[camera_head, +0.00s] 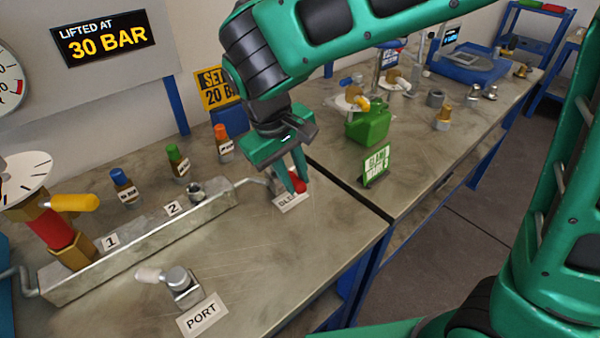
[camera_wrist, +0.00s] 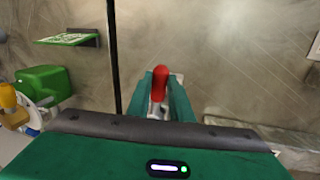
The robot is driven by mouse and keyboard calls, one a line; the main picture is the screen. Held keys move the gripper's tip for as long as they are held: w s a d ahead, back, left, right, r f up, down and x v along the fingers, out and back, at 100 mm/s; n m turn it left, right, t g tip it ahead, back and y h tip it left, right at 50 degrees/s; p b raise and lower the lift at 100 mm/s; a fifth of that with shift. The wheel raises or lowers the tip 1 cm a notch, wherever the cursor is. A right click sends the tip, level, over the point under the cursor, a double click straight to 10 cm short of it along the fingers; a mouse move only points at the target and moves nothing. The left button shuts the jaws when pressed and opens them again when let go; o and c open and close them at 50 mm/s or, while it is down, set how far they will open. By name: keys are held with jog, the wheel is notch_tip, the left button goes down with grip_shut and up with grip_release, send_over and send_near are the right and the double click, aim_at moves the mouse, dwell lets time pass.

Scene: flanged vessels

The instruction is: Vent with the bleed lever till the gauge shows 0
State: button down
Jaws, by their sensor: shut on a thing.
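The bleed lever has a red handle (camera_head: 300,186) and stands at the right end of the metal manifold (camera_head: 140,240), behind a partly hidden white label (camera_head: 291,203). My gripper (camera_head: 293,181) reaches down from above and is shut on the lever. In the wrist view the red handle (camera_wrist: 160,84) sits between the two green fingers (camera_wrist: 160,104). A white dial (camera_head: 24,174) at the left end of the manifold is seen at a slant and cut off; I cannot read its value. Another round dial (camera_head: 8,82) is cut off at the left edge.
A yellow-handled red valve (camera_head: 57,229) stands on the manifold. Blue (camera_head: 124,187), green (camera_head: 178,161) and orange-capped (camera_head: 223,144) parts stand behind it. A port fitting (camera_head: 182,285) is in front. A green can (camera_head: 369,124) and sign (camera_head: 376,166) stand on the right bench, past a gap.

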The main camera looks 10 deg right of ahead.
jog(key=shift+w+d+n, duration=0.3)
jog(key=shift+d+n, duration=0.05)
jog(key=shift+n, duration=0.25)
jog(key=c, duration=1.6)
grip_release()
jog(key=shift+w+d, duration=0.1)
jog(key=v, duration=1)
jog(key=shift+r, duration=0.35)
